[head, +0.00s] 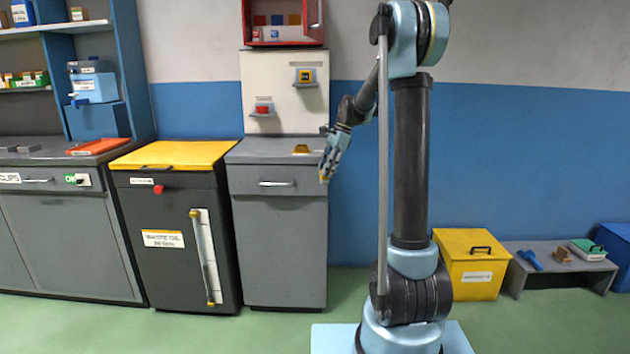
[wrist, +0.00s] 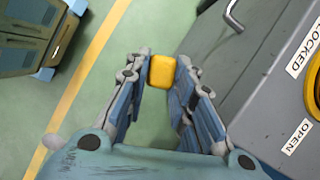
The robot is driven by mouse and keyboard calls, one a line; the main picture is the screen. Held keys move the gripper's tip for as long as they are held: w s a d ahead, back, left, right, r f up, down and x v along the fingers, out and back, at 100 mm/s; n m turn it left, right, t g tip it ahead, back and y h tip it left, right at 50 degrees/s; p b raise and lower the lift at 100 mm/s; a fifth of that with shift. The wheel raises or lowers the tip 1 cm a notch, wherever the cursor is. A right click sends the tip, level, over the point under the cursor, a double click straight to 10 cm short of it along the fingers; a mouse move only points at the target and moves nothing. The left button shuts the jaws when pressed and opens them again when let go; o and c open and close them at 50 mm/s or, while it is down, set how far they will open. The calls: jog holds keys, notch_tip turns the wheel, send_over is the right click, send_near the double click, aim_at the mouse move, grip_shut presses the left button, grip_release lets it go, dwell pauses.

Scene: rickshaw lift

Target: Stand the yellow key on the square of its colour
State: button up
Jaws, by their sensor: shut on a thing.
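My gripper (head: 333,158) is shut on a yellow block-like piece, which I take for the yellow key (wrist: 162,71). In the wrist view the piece sits between the fingertips (wrist: 162,80), above the green floor. In the head view a bit of yellow shows at the fingertips, just right of the grey cabinet. Inside the red wall box (head: 283,40) are a red square (head: 259,20), a blue square (head: 276,20) and an orange-yellow square (head: 294,19). A small blue-white item stands below the blue square.
The grey cabinet (head: 278,235) has a yellow part on its top (head: 301,149); LOCKED and OPEN labels show in the wrist view. Two small wall shelves hold a red item (head: 263,108) and a yellow-and-black item (head: 305,76). A waste oil bin (head: 175,240) stands left.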

jog(key=d+f+n+g+h, duration=0.1)
jog(key=d+f+n, duration=0.3)
jog(key=f, duration=0.5)
jog(key=d+f+n+g+h, duration=0.1)
jog(key=d+f+n, duration=0.4)
jog(key=f, duration=0.5)
jog(key=d+f+n+g+h, duration=0.1)
jog(key=d+f+n, duration=0.4)
jog(key=f, duration=0.5)
jog(key=shift+d+h, duration=0.2)
jog(key=shift+h, duration=0.5)
jog(key=shift+f, duration=0.1)
